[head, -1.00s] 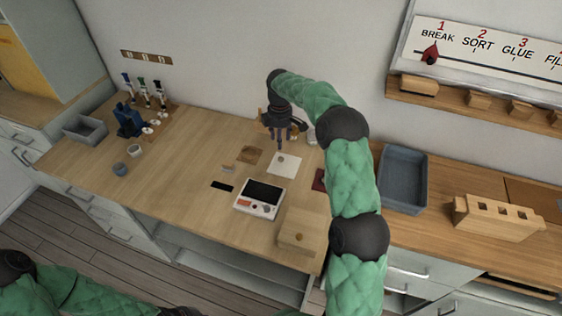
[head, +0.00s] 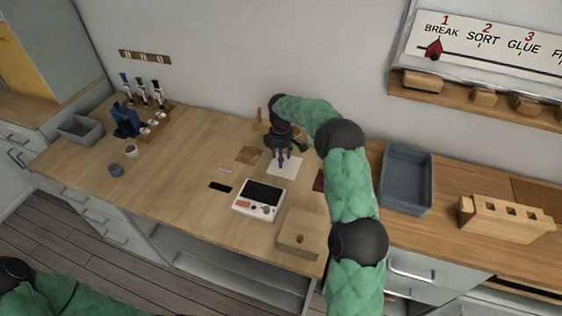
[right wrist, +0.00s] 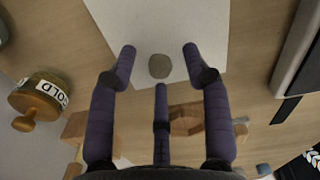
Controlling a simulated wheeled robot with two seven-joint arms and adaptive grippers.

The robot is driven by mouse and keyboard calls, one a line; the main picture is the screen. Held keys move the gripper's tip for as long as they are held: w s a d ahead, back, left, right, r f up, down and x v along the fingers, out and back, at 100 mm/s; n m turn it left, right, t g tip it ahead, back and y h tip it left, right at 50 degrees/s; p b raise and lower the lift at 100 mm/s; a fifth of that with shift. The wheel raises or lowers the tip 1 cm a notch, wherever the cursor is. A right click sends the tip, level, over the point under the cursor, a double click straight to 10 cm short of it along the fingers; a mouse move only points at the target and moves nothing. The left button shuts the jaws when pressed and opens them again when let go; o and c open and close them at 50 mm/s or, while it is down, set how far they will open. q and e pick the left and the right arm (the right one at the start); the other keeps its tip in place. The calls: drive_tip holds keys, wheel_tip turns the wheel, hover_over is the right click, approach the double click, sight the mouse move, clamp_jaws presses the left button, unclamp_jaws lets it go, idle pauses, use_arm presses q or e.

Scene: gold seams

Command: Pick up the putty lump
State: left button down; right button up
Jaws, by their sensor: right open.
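The putty lump (right wrist: 160,66) is a small, round, grey-beige lump lying on a white sheet (right wrist: 150,20). My right gripper (right wrist: 161,60) is open and empty, with its dark purple fingers spread around the lump's position in the right wrist view. None of them visibly touches it, and I cannot tell the height left between them. In the head view my right gripper (head: 283,163) points down over the white sheet (head: 287,168) and hides the lump. My left arm shows at the lower left, but its gripper is out of view.
A white device with a dark screen (head: 260,199) stands in front of the sheet. A wooden box (head: 298,240) is near the front edge. A jar labelled GOLD (right wrist: 40,95) stands close to my right gripper. A brown square (head: 248,155) lies left of the sheet.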

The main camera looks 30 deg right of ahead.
drive_tip(key=c, duration=0.9)
drive_tip(key=shift+o, duration=0.2)
drive_tip(key=shift+r, duration=0.15)
